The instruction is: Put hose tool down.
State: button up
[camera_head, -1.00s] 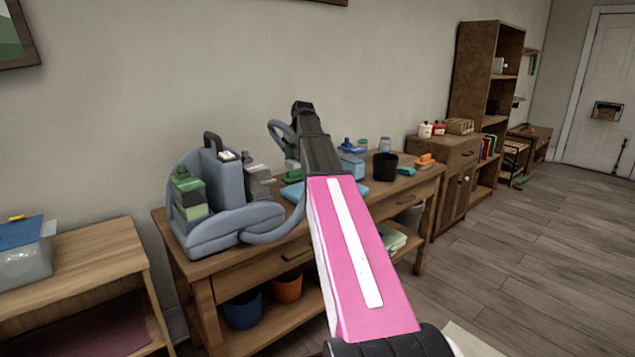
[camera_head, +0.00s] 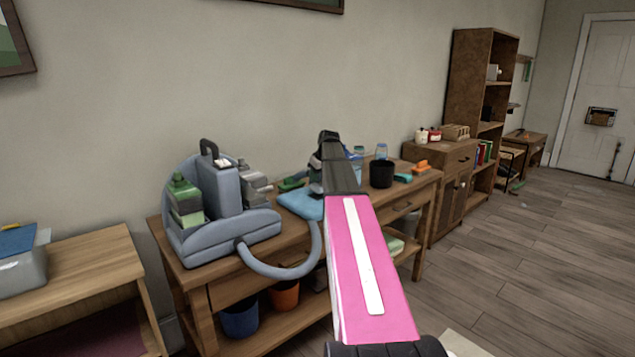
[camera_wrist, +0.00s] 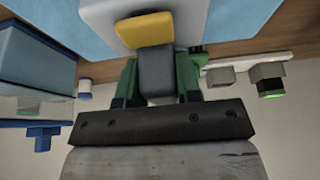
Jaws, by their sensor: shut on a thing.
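My gripper (camera_wrist: 158,85) shows in the wrist view as two green fingers. They are shut on the hose tool, a grey block (camera_wrist: 157,72) with a yellow end (camera_wrist: 145,29). The yellow end is close to the light blue and white surfaces on the wooden top; contact cannot be told. In the head view my arm hides most of the gripper and tool. The grey-blue hose (camera_head: 282,271) runs from the cleaning machine (camera_head: 225,205), sags past the table's front edge and rises behind my arm.
The wooden table (camera_head: 235,268) also bears a light blue cloth (camera_head: 300,203), a black cup (camera_head: 382,174) and an orange item (camera_head: 421,166). A blue bucket (camera_head: 240,317) and an orange bucket (camera_head: 285,296) stand on its lower shelf. Another wooden table (camera_head: 85,280) is at left.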

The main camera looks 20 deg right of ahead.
jog(key=shift+f, duration=1.1)
jog(key=shift+f, duration=0.1)
jog(key=o, duration=0.8)
jog(key=shift+o, duration=0.2)
jog(key=v, duration=1.2)
